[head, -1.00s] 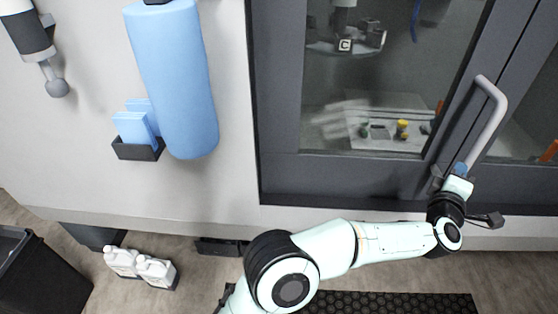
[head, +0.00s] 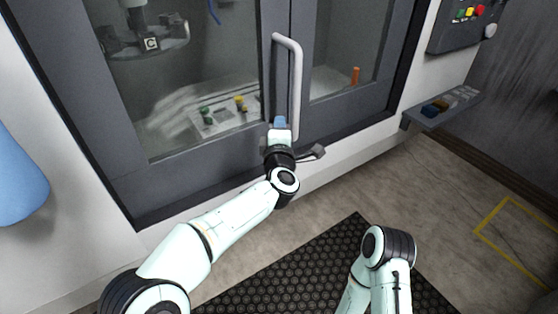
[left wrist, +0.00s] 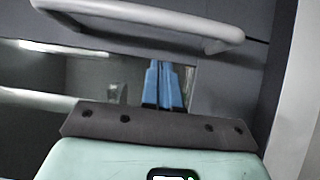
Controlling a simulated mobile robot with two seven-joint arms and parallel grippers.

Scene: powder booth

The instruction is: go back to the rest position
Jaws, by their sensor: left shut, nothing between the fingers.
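My left gripper (head: 280,122) is in front of the booth door, close to the lower end of the grey door handle (head: 296,90). In the left wrist view its blue fingers (left wrist: 162,84) are together with nothing between them. The handle (left wrist: 170,18) crosses the top of that view, apart from the fingers. My right arm shows at the bottom right of the head view, bent, over the floor mat; its gripper is out of the picture.
The glazed booth doors (head: 190,178) look shut. A black mat (head: 290,270) lies on the floor in front. A small shelf (head: 440,112) and a control panel (head: 470,25) are on the right. A blue cylinder (head: 18,180) is at the left edge. The floor at right is clear.

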